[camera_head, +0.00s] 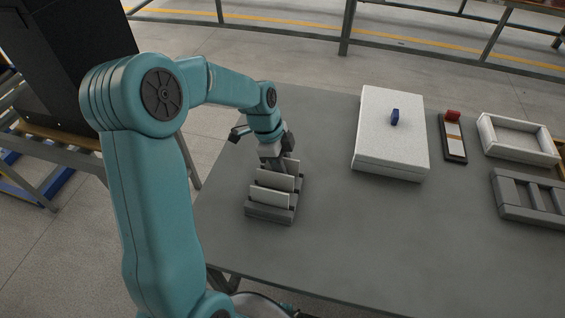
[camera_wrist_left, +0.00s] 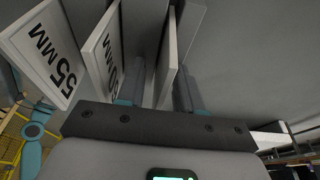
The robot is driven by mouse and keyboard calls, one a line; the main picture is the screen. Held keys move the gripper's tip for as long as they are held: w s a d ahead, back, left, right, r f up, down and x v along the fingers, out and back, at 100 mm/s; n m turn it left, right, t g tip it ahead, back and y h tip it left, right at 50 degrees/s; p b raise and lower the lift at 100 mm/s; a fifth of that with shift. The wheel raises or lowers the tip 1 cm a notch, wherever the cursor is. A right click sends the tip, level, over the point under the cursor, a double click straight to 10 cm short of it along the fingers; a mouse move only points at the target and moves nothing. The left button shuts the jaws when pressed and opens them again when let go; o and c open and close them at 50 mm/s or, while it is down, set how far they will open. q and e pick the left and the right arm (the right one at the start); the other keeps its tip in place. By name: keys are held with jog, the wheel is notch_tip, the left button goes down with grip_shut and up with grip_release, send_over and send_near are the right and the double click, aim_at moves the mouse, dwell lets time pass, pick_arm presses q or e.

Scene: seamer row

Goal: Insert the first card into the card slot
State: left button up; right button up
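A grey rack (camera_head: 268,212) holds several upright white cards (camera_head: 270,197) near the table's left edge. My left gripper (camera_head: 275,163) reaches down at the rack's far end, among the cards. In the left wrist view, a card reading 55 MM (camera_wrist_left: 41,53) and a second lettered card (camera_wrist_left: 104,55) stand to the left. My left gripper (camera_wrist_left: 160,92) has its fingers apart, with a thin card (camera_wrist_left: 169,62) seen edge-on between them. Its fingertips are partly hidden by the cards. I cannot tell which thing is the card slot. My right gripper is not in view.
A white box (camera_head: 390,150) with a small blue piece (camera_head: 395,116) stands right of the rack. Beyond it are a dark narrow holder with a red block (camera_head: 453,116), a white tray (camera_head: 490,140) and a grey slotted frame (camera_head: 515,212). The table's front middle (camera_head: 370,235) is clear.

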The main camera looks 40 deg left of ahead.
pick_arm(q)
jog(key=shift+a+r, duration=0.15)
jog(key=shift+r, duration=0.4)
jog(key=p+v, duration=0.1)
jog(key=v, duration=0.9)
jog(key=shift+a+r, duration=0.1)
jog(key=shift+r, duration=0.5)
jog(key=shift+s+f, duration=0.1)
jog(key=shift+s, duration=0.05)
